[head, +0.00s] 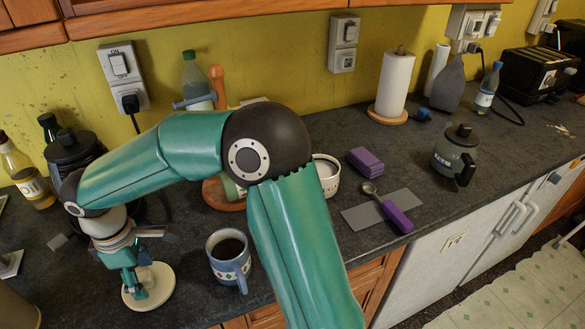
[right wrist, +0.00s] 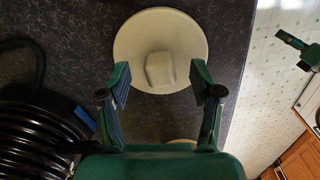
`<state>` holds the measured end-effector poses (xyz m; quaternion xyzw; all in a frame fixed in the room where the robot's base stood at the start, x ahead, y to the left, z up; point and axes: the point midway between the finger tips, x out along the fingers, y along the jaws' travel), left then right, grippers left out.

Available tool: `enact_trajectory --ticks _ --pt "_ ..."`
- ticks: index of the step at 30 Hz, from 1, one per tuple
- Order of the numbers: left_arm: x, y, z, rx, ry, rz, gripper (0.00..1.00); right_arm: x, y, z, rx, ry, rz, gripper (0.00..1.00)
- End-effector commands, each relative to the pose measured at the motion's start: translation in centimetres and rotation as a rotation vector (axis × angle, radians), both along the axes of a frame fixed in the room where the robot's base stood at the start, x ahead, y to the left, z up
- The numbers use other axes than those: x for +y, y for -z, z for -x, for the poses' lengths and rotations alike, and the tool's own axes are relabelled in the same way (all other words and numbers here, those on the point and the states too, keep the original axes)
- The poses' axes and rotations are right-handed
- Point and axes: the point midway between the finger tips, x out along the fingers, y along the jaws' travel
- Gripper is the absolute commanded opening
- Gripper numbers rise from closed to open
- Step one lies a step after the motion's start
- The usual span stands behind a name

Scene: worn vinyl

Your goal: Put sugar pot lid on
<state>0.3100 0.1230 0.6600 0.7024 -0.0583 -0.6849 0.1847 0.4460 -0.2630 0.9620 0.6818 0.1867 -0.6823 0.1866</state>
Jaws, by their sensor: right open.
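The sugar pot lid (head: 158,292) is a round cream disc with a blunt knob. It lies knob up on the dark counter at the lower left of the head view. It also shows at the top of the right wrist view (right wrist: 130,42). My right gripper (head: 138,283) is over the lid and open; in the right wrist view (right wrist: 160,75) its fingers are spread, with the knob just beyond and between their tips. The cream sugar pot (head: 328,180) stands open in the middle of the counter, partly hidden by my right arm. My left gripper is not clearly seen.
A blue mug (head: 230,274) of dark liquid stands right of the lid. A purple-handled scoop (head: 396,216) lies on a grey mat (head: 357,221) beside a purple block (head: 366,161). A dark kettle (head: 68,150) is behind the right gripper. The counter right of the scoop has free room.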

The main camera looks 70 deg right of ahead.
Motion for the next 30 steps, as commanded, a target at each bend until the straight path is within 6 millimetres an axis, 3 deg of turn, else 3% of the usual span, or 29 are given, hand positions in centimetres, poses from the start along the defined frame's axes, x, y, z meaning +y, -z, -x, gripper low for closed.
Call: enact_trajectory --ticks 22,30 --pt "0.00 -0.06 0.00 0.000 0.000 0.000 0.40 0.01 0.05 0.05 0.000 0.001 0.000 0.65" --pt "0.00 -0.06 0.00 0.000 0.000 0.000 0.40 -0.01 0.04 0.05 0.000 0.002 0.000 0.20"
